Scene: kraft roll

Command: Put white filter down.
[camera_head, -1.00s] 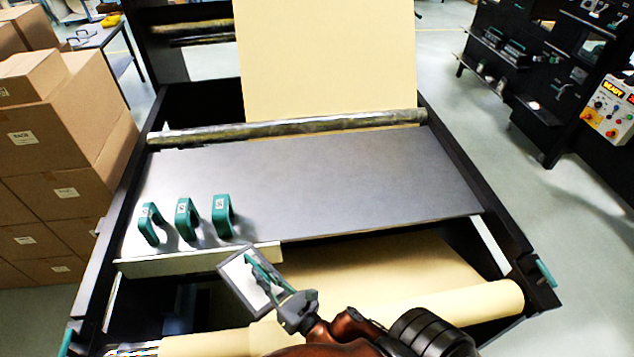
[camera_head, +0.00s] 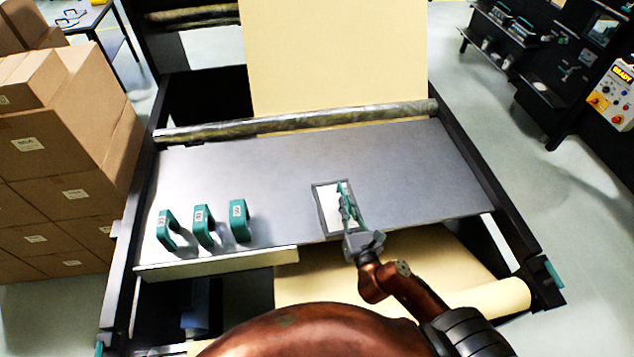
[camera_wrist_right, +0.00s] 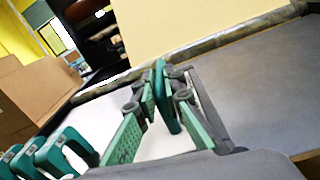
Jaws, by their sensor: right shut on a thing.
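The white filter (camera_head: 328,212) is a flat white panel in a dark grey frame. It is over the front middle of the grey metal plate (camera_head: 390,160), right of the green handles. I cannot tell whether it touches the plate. My right gripper (camera_head: 345,208) reaches in from the lower right and is shut on the filter's green handle, which also shows between the fingers (camera_wrist_right: 163,92) in the right wrist view. The fingers hide part of the panel. My left gripper is not in view.
Several green handles (camera_head: 203,226) stand at the plate's left front. A metal roller (camera_head: 300,122) crosses behind the plate, with a kraft sheet (camera_head: 340,60) rising beyond. A kraft roll (camera_head: 500,299) lies in front. Boxes (camera_head: 60,150) are stacked at left. The plate's right side is clear.

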